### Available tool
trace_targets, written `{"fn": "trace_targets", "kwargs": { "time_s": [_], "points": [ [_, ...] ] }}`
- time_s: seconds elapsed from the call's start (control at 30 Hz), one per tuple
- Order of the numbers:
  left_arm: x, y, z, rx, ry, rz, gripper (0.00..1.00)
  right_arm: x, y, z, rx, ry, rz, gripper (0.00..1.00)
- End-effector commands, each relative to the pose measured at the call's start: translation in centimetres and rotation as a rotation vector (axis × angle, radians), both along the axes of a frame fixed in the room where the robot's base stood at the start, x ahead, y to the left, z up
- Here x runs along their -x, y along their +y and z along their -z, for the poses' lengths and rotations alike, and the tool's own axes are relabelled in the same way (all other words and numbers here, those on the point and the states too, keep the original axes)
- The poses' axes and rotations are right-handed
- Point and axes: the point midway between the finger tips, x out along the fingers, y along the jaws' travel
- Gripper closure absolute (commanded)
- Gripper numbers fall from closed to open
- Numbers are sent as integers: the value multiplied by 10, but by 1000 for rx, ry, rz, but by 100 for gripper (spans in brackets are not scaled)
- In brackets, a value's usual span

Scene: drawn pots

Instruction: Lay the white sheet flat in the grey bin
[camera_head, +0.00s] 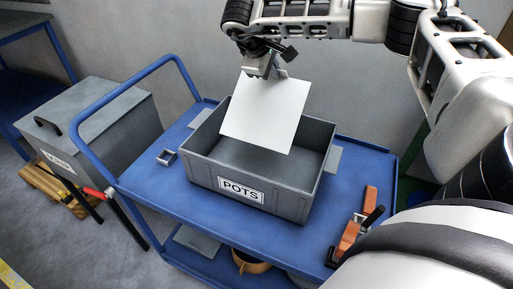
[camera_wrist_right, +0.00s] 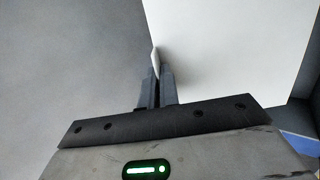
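The white sheet (camera_head: 266,112) hangs tilted above the grey bin (camera_head: 248,188), which bears a "POTS" label and stands on a blue cart. My right gripper (camera_head: 264,70) is shut on the sheet's upper edge. In the right wrist view the fingers (camera_wrist_right: 156,85) pinch the sheet (camera_wrist_right: 225,50) at its edge. The sheet hides part of the bin's inside and back wall; the bin floor that shows is bare. In the head view the sheet's lower edge overlaps the bin opening, and I cannot tell if it touches the bin. My left gripper is not in view.
The blue cart (camera_head: 150,195) has a raised handle at its left. A small grey metal piece (camera_head: 166,157) lies left of the bin. An orange clamp-like tool (camera_head: 352,232) lies at the cart's right. A lidded grey box (camera_head: 88,125) stands further left.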

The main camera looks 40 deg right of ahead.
Motion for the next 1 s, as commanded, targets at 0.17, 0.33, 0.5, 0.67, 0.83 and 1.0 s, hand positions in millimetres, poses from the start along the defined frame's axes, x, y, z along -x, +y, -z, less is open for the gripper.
{"fn": "trace_targets", "kwargs": {
  "time_s": [0.17, 0.33, 0.5, 0.67, 0.83, 1.0],
  "points": [
    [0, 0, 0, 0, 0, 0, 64, 1, 0, 23, -1, 3, 1, 100],
    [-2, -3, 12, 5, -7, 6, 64, 0, 0, 46, 1, -1, 1, 100],
    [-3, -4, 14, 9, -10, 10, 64, 0, 0, 69, -1, 3, 0, 100],
    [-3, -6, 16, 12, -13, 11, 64, 1, 0, 96, 0, 4, 0, 100],
    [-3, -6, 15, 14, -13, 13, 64, 0, 0, 110, 0, 2, 0, 100],
    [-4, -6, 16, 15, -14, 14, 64, 1, 0, 135, 0, 3, 0, 100]
  ]
}}
